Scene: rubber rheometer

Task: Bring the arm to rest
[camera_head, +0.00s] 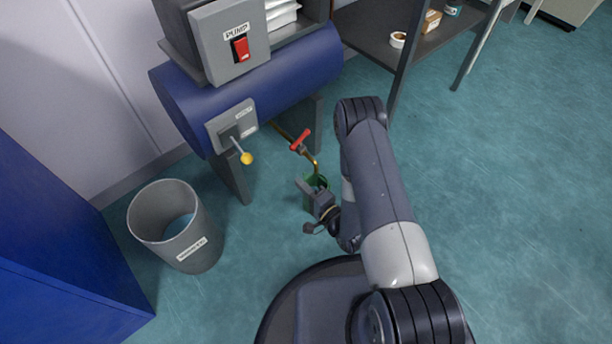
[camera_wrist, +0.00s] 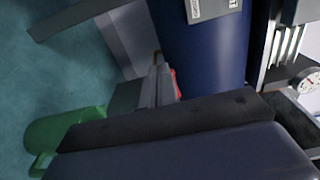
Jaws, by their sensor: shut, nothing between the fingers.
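My arm reaches down beside the blue tank (camera_head: 245,90), with its elbow raised in the head view. My gripper (camera_head: 302,185) is low, just below the red valve handle (camera_head: 300,140) and at the near side of a green container (camera_head: 313,187), which it partly hides. In the wrist view my gripper (camera_wrist: 158,62) is shut, its fingers together and empty. A bit of the red handle (camera_wrist: 177,84) shows behind the fingers. The green container (camera_wrist: 65,132) lies to their left in that view. Whether the gripper touches either one is unclear.
A grey waste bin (camera_head: 172,228) stands left of the gripper. A yellow-knobbed lever (camera_head: 240,150) sticks out from the tank. A pump switch box (camera_head: 232,42) sits above it. A dark shelf table (camera_head: 400,40) is behind. The floor at right is clear.

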